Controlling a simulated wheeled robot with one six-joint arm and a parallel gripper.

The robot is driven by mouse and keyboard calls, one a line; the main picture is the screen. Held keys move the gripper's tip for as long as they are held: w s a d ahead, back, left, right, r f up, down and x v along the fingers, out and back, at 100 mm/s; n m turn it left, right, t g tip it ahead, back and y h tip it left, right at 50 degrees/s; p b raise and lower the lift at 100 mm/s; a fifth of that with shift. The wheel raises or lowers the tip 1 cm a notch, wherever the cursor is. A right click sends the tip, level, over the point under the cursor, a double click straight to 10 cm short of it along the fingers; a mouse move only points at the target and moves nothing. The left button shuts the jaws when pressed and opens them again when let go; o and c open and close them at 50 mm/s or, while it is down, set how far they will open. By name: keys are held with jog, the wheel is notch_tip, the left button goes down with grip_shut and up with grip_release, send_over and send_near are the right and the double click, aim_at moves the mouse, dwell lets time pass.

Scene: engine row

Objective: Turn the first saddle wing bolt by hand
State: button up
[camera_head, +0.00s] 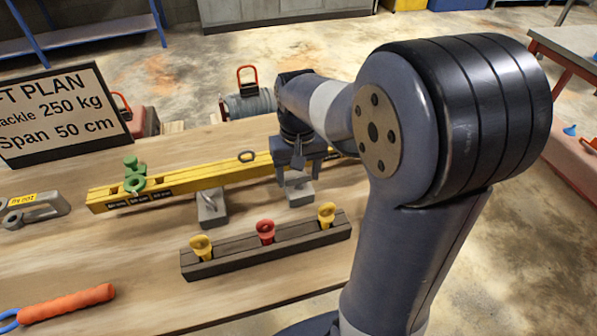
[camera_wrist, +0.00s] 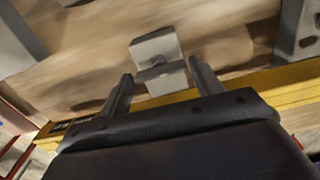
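A yellow beam (camera_head: 180,182) lies across the bench, with grey saddle blocks on its near side: a left one (camera_head: 211,208) and a right one (camera_head: 301,193). My gripper (camera_head: 297,180) is above the beam, close to the right block. In the wrist view my gripper (camera_wrist: 160,70) has its two fingers apart. A grey block (camera_wrist: 155,47) with a round mark shows between and beyond the fingertips, beside the beam (camera_wrist: 290,90). I cannot tell whether a finger touches it. No wing bolt can be made out clearly; the wrist view is blurred.
A dark rack (camera_head: 270,246) with yellow and red flared pieces stands in front of the beam. A sign (camera_head: 62,112), a grey shackle (camera_head: 35,208) and an orange-handled tool (camera_head: 65,305) are at left.

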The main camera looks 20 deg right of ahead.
jog(key=o, duration=0.3)
jog(key=shift+o, duration=0.2)
notch_tip(320, 180, up, 11)
jog(key=p, duration=0.1)
jog(key=shift+f, duration=0.25)
notch_tip(320, 180, down, 11)
jog(key=shift+b, duration=0.65)
jog(key=shift+r+n+b, duration=0.2)
jog(key=shift+n+b, duration=0.1)
jog(key=shift+n, duration=0.8)
